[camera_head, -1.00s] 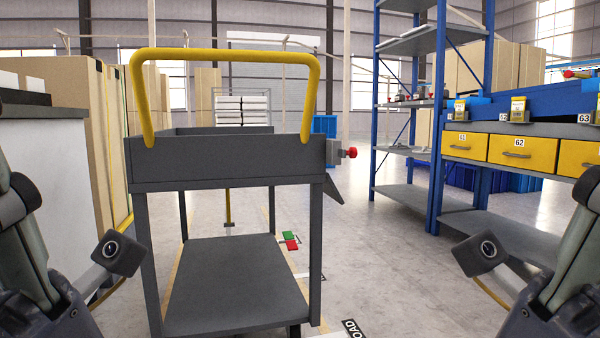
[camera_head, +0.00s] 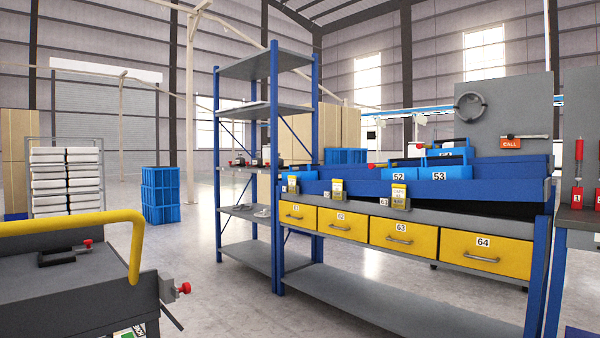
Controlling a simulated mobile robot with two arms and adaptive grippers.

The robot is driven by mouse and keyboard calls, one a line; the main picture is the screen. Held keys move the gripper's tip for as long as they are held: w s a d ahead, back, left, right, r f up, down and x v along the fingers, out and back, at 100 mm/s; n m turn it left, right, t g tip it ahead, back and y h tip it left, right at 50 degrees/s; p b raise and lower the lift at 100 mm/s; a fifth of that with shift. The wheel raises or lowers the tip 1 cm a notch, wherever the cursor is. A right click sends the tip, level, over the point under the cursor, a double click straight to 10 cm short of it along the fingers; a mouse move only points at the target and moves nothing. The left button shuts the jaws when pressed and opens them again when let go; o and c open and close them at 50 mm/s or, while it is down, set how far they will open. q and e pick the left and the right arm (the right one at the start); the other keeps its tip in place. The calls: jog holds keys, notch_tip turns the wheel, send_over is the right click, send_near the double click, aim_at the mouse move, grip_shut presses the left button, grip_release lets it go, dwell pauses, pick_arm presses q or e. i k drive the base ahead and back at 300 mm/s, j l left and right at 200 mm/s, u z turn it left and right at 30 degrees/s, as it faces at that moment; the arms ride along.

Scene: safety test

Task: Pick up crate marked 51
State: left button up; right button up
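No label reading 51 can be made out in the head view. Blue crates stand on the upper level of the blue-framed workstation; one is marked 52 (camera_head: 408,177) and one is marked 53 (camera_head: 452,175). Another blue crate (camera_head: 345,156) sits farther back to their left, with no readable number. The blue front ledge (camera_head: 470,189) partly hides what lies behind it. Neither of my grippers is in view.
A grey cart (camera_head: 75,285) with a yellow handle (camera_head: 136,250) stands close at left. Yellow drawers (camera_head: 403,236) line the workstation front. A blue-post shelf rack (camera_head: 273,150) adjoins it. Stacked blue crates (camera_head: 161,194) stand behind. Open floor (camera_head: 215,295) lies between cart and workstation.

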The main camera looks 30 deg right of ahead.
aim_at(309, 175)
jog(key=u, duration=3.5)
jog(key=k+l+u, duration=0.1)
jog(key=u, duration=0.3)
jog(key=k+l+u, duration=0.15)
jog(key=u, duration=0.25)
jog(key=k+l+u, duration=0.15)
jog(key=u, duration=0.2)
jog(key=k+u, duration=0.15)
jog(key=u, duration=0.25)
jog(key=k+u, duration=0.1)
jog(key=k, duration=0.5)
jog(key=k+j, duration=0.15)
jog(key=k, duration=0.4)
jog(key=k+j+u, duration=0.15)
jog(key=k, duration=0.45)
jog(key=k+u, duration=0.1)
jog(key=u, duration=0.3)
jog(key=k+u, duration=0.1)
jog(key=u, duration=0.3)
jog(key=k+u, duration=0.1)
jog(key=u, duration=0.3)
jog(key=k+j+u, duration=0.1)
jog(key=u, duration=0.3)
jog(key=k+j+u, duration=0.1)
jog(key=u, duration=4)
